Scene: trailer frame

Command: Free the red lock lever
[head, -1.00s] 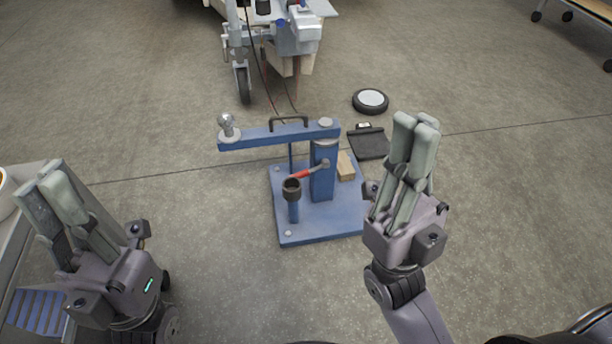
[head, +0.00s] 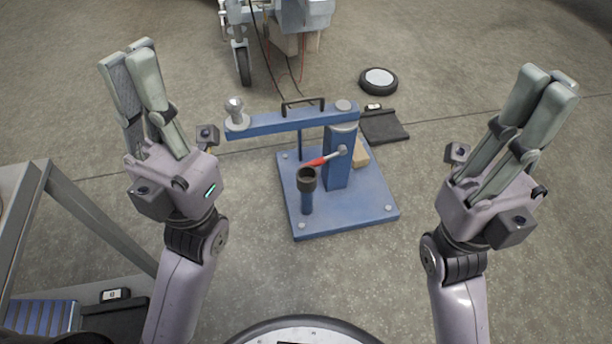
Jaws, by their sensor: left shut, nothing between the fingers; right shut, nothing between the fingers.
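The red lock lever (head: 322,160) sits on the blue post (head: 338,165) of a blue stand. It slants down to the left from a grey pivot, with its red end close to a dark cup-topped short post (head: 306,190). I cannot tell whether it touches the cup. A blue swing arm (head: 285,122) with a ball and a black handle (head: 302,104) lies across the top of the post. My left gripper (head: 137,65) is shut and empty, left of the stand. My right gripper (head: 545,90) is shut and empty, right of the stand. Both are apart from it.
The blue base plate (head: 360,207) rests on the concrete floor. A wooden block (head: 361,153), a black mat (head: 384,127) and a wheel (head: 378,81) lie behind it. A wheeled trailer frame (head: 290,15) stands further back. A grey table (head: 22,200) is at the left.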

